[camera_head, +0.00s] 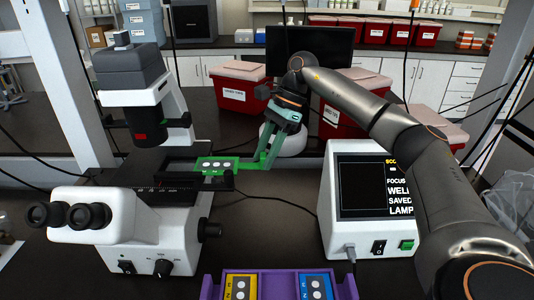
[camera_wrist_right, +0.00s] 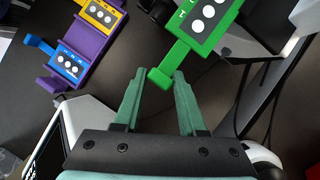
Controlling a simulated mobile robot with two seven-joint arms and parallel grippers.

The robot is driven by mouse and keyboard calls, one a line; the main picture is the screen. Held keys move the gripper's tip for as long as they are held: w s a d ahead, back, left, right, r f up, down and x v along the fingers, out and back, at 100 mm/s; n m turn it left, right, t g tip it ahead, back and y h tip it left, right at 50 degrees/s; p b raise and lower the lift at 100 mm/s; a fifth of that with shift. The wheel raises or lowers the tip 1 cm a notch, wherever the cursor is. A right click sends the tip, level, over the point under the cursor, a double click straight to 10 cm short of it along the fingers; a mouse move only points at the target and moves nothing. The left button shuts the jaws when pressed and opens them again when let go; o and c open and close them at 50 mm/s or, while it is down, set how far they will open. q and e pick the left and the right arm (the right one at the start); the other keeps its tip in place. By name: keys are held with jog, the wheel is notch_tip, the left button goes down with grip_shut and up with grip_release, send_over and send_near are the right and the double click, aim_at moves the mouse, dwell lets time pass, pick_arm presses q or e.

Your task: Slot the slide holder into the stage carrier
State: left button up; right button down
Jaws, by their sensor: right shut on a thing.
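The green slide holder (camera_head: 216,172), with white round spots on a dark panel, is at the right side of the microscope's black stage carrier (camera_head: 150,178). I cannot tell whether it rests in the carrier or is just above it. My right gripper (camera_head: 258,163) is to the right of the stage, shut on the tab at the holder's right end. In the wrist view the green holder (camera_wrist_right: 192,38) extends away from my right gripper (camera_wrist_right: 158,82), with its tab between the fingertips. My left gripper is not in view.
A purple rack (camera_head: 278,284) with a yellow holder (camera_head: 240,287) and a blue holder (camera_head: 315,287) stands at the front. A white control box with a screen (camera_head: 362,190) is at the right. The microscope eyepieces (camera_head: 85,215) stick out at left. Red bins (camera_head: 240,88) stand behind.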

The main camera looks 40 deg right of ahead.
jog(key=shift+w+a, duration=0.5)
jog(key=shift+a, duration=0.1)
dwell(0.3)
jog(key=shift+c, duration=2)
grip_release()
jog(key=v, duration=1.2)
jog(key=shift+r, duration=0.2)
